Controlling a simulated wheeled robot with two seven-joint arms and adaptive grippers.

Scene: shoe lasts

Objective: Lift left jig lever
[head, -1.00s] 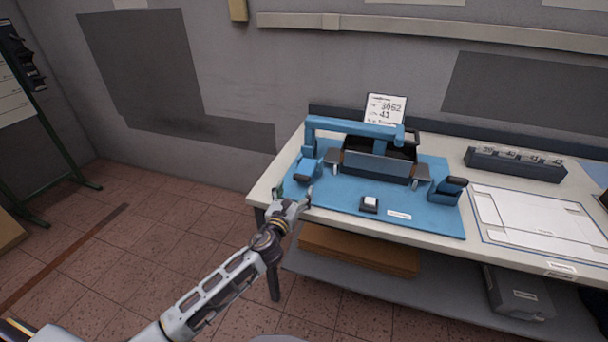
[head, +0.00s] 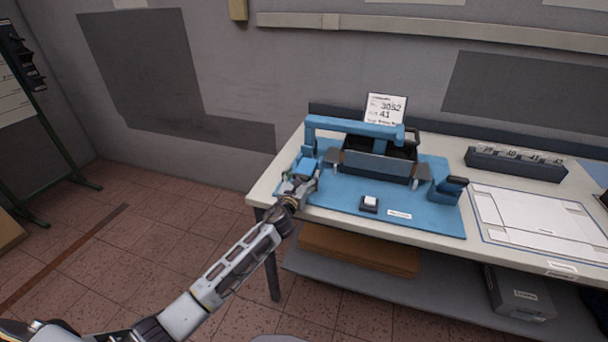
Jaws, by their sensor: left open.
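The blue jig (head: 352,126) stands on a blue base plate (head: 345,202) on the table. Its left lever (head: 306,168) is a blue block at the plate's left side, low and partly hidden by my gripper. My left gripper (head: 300,181) is open at the near side of that lever, with its fingers around or beside it; I cannot tell if they touch. My right gripper is not in view.
A small dark block with a white top (head: 369,203) sits at the plate's front. A numbered rack (head: 515,164) and a white outlined sheet (head: 530,220) are to the right. A card (head: 384,109) stands behind the jig. A shelf below holds cardboard (head: 360,249).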

